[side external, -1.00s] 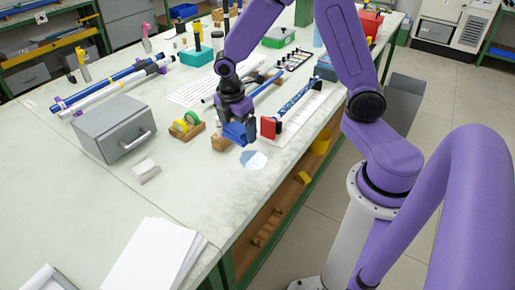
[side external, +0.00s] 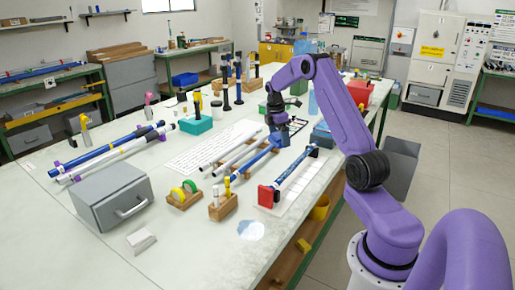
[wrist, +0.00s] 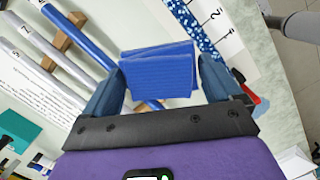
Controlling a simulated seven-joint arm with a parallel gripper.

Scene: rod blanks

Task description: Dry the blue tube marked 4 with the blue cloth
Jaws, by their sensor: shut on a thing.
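My gripper (side external: 277,135) is shut on the blue cloth (wrist: 158,72), a folded, ribbed bundle between its fingers in the wrist view. The blue tube (side external: 252,161) lies on wooden rests, beside two pale grey tubes (side external: 231,149). In the side view my gripper is at the tube's far end. In the wrist view the blue tube (wrist: 82,36) runs from top left towards my left finger. Numbers stand near the tubes there; the one by the blue tube is cut off at the edge. I cannot tell whether the cloth touches the tube.
A patterned blue tube (side external: 297,172) with a red end block (side external: 265,196) lies to the right on a numbered sheet. A grey box (side external: 105,195), a wooden tape holder (side external: 184,200) and a teal box (side external: 196,125) stand left.

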